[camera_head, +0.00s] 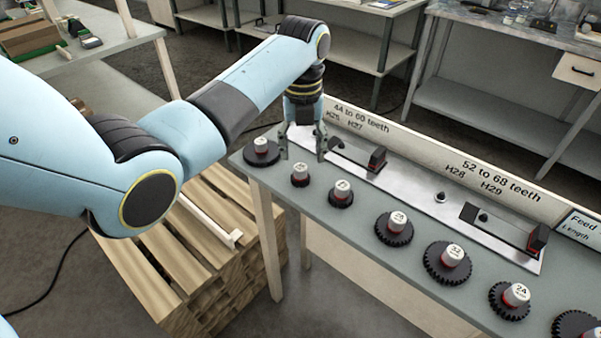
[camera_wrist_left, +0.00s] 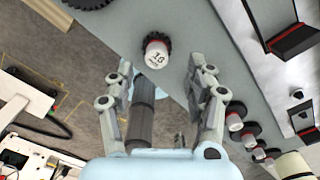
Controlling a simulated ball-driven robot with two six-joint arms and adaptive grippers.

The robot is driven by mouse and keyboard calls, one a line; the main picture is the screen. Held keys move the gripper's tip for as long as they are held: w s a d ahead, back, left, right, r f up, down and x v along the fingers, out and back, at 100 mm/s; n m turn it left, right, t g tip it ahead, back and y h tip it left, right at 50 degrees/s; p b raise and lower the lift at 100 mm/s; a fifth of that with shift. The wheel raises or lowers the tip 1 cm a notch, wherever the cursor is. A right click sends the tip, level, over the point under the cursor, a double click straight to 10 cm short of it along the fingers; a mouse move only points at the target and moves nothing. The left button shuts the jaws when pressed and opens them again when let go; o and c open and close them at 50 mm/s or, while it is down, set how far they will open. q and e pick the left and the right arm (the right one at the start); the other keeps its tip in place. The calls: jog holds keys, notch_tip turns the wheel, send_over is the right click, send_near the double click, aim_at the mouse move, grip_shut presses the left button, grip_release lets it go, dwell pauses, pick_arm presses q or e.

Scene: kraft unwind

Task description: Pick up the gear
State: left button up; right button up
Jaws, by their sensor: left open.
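Several dark gears with white-and-red caps stand in a row on the grey table (camera_head: 370,262). In the head view a small gear (camera_head: 300,176) stands just in front of my left gripper (camera_head: 302,154), and a wider gear (camera_head: 262,152) is to its left. My left gripper is open and empty, its fingers pointing down. In the left wrist view a small gear (camera_wrist_left: 156,50) with a numbered cap lies ahead of the open fingertips (camera_wrist_left: 162,76), roughly between their lines and apart from both. I cannot tell for sure which head-view gear it is. My right gripper is not in view.
Behind the gears runs a metal strip (camera_head: 410,205) with black-and-red fixtures (camera_head: 377,158) and a raised lettered board (camera_head: 430,150). Larger gears (camera_head: 447,263) stand to the right. A wooden pallet stack (camera_head: 190,255) is below left. Other benches stand behind.

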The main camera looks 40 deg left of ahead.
aim_at(300, 167)
pick_arm(q)
jog(key=f, duration=0.5)
jog(key=shift+s+a+f+p, duration=0.1)
jog(key=shift+s+f+p, duration=0.1)
jog(key=shift+f+p, duration=0.2)
jog(key=shift+s, duration=0.1)
grip_shut()
